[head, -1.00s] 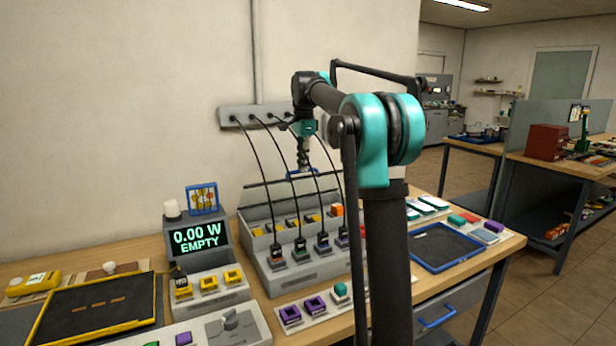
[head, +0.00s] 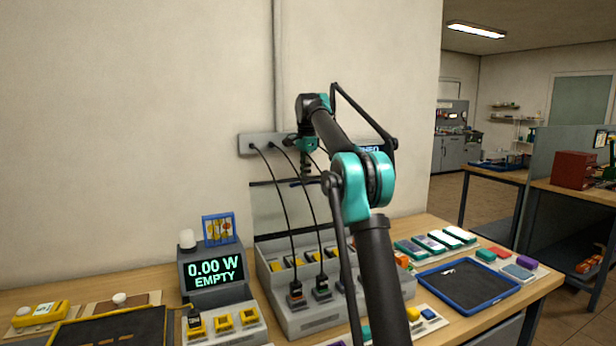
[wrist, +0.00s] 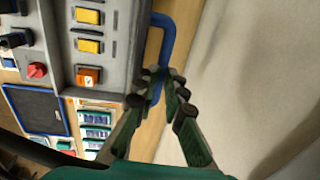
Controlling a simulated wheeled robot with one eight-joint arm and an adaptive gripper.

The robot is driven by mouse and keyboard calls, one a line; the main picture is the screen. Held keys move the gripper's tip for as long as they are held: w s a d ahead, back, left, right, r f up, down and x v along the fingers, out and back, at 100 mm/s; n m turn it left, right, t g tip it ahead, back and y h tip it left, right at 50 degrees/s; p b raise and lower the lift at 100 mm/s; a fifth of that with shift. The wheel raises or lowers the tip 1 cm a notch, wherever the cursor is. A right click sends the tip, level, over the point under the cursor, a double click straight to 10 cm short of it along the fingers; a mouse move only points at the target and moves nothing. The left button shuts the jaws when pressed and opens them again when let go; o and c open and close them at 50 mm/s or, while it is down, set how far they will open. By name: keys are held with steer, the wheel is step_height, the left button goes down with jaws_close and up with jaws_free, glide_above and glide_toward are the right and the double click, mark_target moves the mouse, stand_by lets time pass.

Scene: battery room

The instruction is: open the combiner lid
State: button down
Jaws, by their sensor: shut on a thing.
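The combiner (head: 335,312) is a grey box on the bench with yellow-marked slots and black cables plugged in. Its lid (head: 275,210) is a clear panel standing up at the back of the box, with a dark top edge. My gripper (head: 304,182) is at that top edge, partly hidden by my arm. In the wrist view my gripper (wrist: 165,85) is shut on the blue lid handle (wrist: 170,40), beside the grey combiner body (wrist: 110,50). The right part of the lid is hidden behind my arm.
The grey cable strip (head: 250,145) on the wall is close behind my gripper, and its cables hang down in front of the lid. A display (head: 214,270) reading 0.00 W EMPTY stands left of the combiner. A blue-rimmed tray (head: 425,272) lies to the right.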

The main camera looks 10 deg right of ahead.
steer(key=shift+w+a+f, duration=0.3)
steer(key=shift+w+f, duration=0.15)
steer(key=shift+f, duration=0.15)
steer(key=shift+w+a+f, duration=0.3)
steer(key=shift+w+f, duration=0.1)
steer(key=shift+f, duration=0.2)
steer(key=c, duration=2.2)
jaws_free()
steer(key=o, duration=0.5)
steer(key=shift+c, duration=0.2)
steer(key=shift+o, duration=0.8)
steer(key=shift+w+d+f, duration=0.1)
steer(key=shift+w+f, duration=0.15)
steer(key=shift+d+r, duration=0.1)
